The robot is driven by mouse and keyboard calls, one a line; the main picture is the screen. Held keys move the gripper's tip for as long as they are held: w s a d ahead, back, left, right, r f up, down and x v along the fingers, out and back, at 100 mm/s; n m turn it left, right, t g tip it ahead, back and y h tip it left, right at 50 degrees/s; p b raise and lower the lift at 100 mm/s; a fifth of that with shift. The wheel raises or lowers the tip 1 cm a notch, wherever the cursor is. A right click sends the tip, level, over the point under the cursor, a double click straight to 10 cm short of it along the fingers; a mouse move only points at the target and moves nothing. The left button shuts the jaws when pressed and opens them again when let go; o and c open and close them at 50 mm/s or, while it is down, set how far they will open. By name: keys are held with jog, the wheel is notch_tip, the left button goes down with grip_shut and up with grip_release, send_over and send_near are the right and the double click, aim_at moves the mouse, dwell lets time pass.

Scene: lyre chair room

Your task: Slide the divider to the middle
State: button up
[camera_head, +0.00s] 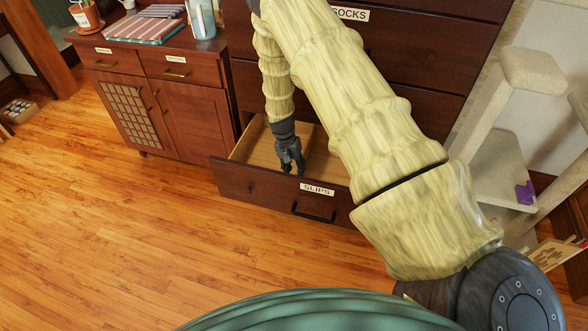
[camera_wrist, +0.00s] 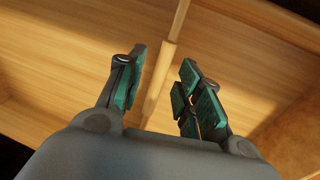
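The open bottom drawer labelled SLIPS (camera_head: 262,190) has a pale wooden inside. My gripper (camera_head: 291,168) hangs down into it, left of its middle in the head view. In the wrist view my gripper (camera_wrist: 164,60) is open, with green pads on both fingers. The divider (camera_wrist: 166,66), a thin pale wooden board seen nearly edge-on, runs from the top down between the two fingers. The fingers show apart from it on both sides; I cannot tell how deep they reach. In the head view the divider is hard to make out behind my gripper and arm.
Closed drawers, one labelled SOCKS (camera_head: 350,15), rise above the open one. A low cabinet (camera_head: 165,75) with a striped cloth and a jar stands at left. A cat tree (camera_head: 500,165) stands at right. The wooden floor (camera_head: 130,230) in front is clear.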

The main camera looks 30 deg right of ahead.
jog(key=shift+f, duration=0.1)
grip_shut()
